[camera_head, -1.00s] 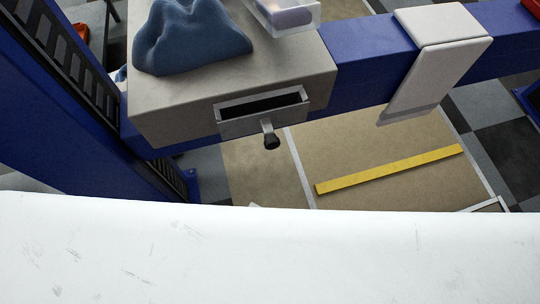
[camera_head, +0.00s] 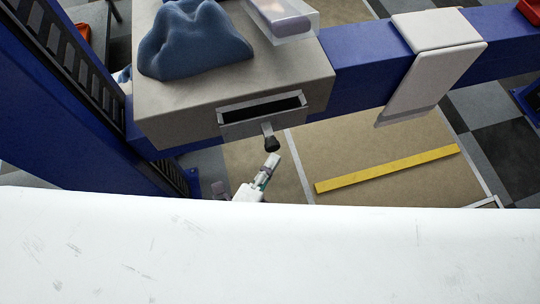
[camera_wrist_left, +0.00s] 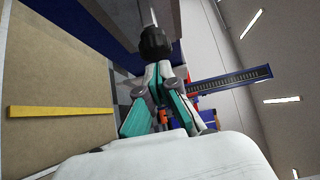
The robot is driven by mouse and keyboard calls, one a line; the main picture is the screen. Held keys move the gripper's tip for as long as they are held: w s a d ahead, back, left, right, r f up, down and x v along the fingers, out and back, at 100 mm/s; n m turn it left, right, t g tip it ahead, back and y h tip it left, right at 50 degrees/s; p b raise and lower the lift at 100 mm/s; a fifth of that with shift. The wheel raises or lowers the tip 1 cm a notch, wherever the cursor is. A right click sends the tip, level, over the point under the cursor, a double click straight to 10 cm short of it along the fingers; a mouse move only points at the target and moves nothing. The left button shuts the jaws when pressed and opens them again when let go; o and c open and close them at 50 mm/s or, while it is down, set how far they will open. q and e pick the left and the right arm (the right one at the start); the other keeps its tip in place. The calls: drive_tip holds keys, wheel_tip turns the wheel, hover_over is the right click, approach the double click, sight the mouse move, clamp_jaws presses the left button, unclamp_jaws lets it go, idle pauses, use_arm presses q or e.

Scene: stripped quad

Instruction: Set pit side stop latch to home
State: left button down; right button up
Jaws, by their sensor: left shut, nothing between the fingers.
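The latch (camera_head: 270,138) is a short lever with a black knob, hanging from the slotted metal housing (camera_head: 230,127) on the front of the beige box. My left gripper (camera_head: 271,162) is just below the black knob, pointing up at it, with its fingers together and nothing seen between them. In the left wrist view the black knob (camera_wrist_left: 154,42) is straight ahead of my left fingertips (camera_wrist_left: 157,68); whether they touch it is unclear. My right gripper is not in view.
The beige box (camera_head: 175,130) sits against a blue beam (camera_head: 355,75) and carries a blue cloth-like lump (camera_head: 195,45) and a clear bin (camera_head: 285,22). A white bracket (camera_head: 425,70) wraps the beam to the right. A large white surface (camera_head: 270,250) fills the foreground.

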sight(265, 143)
use_arm(q)
drive_tip(key=shift+w+a, duration=0.15)
drive_tip(key=shift+w, duration=0.25)
drive_tip(key=w, duration=0.2)
drive_tip(key=w+a+p, duration=0.1)
drive_tip(key=shift+w+a+r, duration=0.1)
drive_tip(key=shift+w, duration=0.3)
drive_tip(key=shift+w+a, duration=0.1)
drive_tip(key=shift+w, duration=0.2)
drive_tip(key=shift+s, duration=0.1)
